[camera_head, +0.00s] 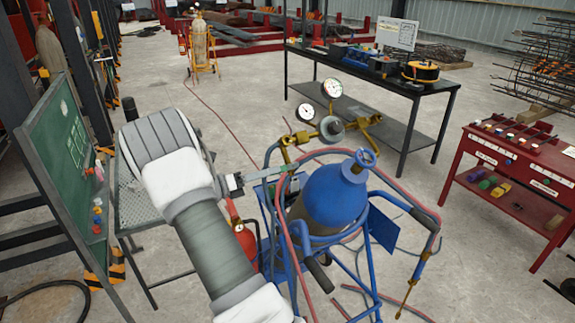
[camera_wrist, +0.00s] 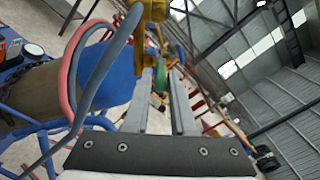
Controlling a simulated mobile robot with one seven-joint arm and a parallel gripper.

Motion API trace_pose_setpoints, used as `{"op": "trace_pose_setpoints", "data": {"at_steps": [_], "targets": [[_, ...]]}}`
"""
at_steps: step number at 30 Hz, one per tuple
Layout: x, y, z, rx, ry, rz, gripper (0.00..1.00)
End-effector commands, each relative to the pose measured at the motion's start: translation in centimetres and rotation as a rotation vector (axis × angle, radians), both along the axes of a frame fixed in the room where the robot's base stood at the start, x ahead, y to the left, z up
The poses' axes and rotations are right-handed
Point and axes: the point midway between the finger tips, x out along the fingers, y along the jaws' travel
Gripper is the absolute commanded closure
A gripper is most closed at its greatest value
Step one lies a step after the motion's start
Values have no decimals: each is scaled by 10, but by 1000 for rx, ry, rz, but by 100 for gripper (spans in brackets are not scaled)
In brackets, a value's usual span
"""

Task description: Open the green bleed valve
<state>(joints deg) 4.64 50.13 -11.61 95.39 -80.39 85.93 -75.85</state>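The green bleed valve (camera_wrist: 161,77) shows as a small green handle between the far ends of my two fingers in the wrist view. My gripper (camera_wrist: 162,95) is open, with a clear gap between its fingers; whether either finger touches the handle I cannot tell. In the head view my gripper (camera_head: 268,175) reaches right from my arm to the brass regulator (camera_head: 331,127) on the blue gas cylinder (camera_head: 331,198). My fingertips hide most of the valve there. Two round gauges (camera_head: 332,88) stand above the regulator.
Red and grey hoses (camera_head: 385,170) loop around the cylinder and its blue cart (camera_head: 372,275), close to my gripper. A green board (camera_head: 60,150) stands left. A dark workbench (camera_head: 375,80) is behind, and a red tool cart (camera_head: 510,175) is right. Open floor lies between them.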

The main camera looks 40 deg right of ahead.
Motion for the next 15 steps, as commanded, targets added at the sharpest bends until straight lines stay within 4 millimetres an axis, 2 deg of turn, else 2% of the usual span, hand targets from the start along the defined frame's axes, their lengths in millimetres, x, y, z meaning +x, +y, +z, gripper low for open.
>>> {"op": "trace_pose_setpoints", "data": {"at_steps": [1,6,10,15], "targets": [[-5,-11,1,-1,1,-4,76],[-13,-38,1,-1,0,-3,76],[-16,-51,0,0,0,0,76],[-18,-57,0,0,0,0,76]]}}
